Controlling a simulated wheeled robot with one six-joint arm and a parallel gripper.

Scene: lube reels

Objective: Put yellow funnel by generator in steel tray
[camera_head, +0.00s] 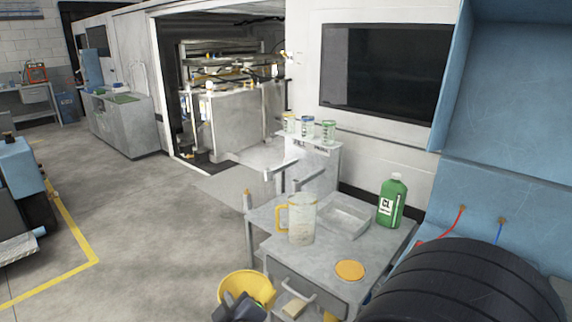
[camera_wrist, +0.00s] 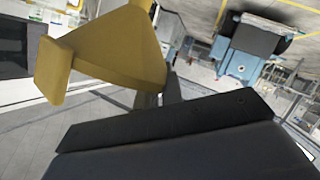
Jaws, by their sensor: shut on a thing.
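The yellow funnel (camera_head: 252,284) is at the bottom of the head view, in front of and to the left of the cart, with its wide mouth facing up. My gripper (camera_head: 238,304) is shut on it, and the dark gripper body covers part of it. The funnel (camera_wrist: 115,48) also fills the upper left of the wrist view, with my gripper (camera_wrist: 160,98) at its narrow end. The steel tray (camera_head: 346,216) lies on the grey cart top, to the right of and higher in the picture than the funnel. It looks empty, though the jug hides part of its left side.
On the cart (camera_head: 330,258), a clear jug (camera_head: 302,220) with a yellow handle stands left of the tray. A green bottle (camera_head: 391,200) stands to its right. A round orange-yellow lid (camera_head: 350,270) lies in front. Black tires (camera_head: 465,285) are at lower right.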

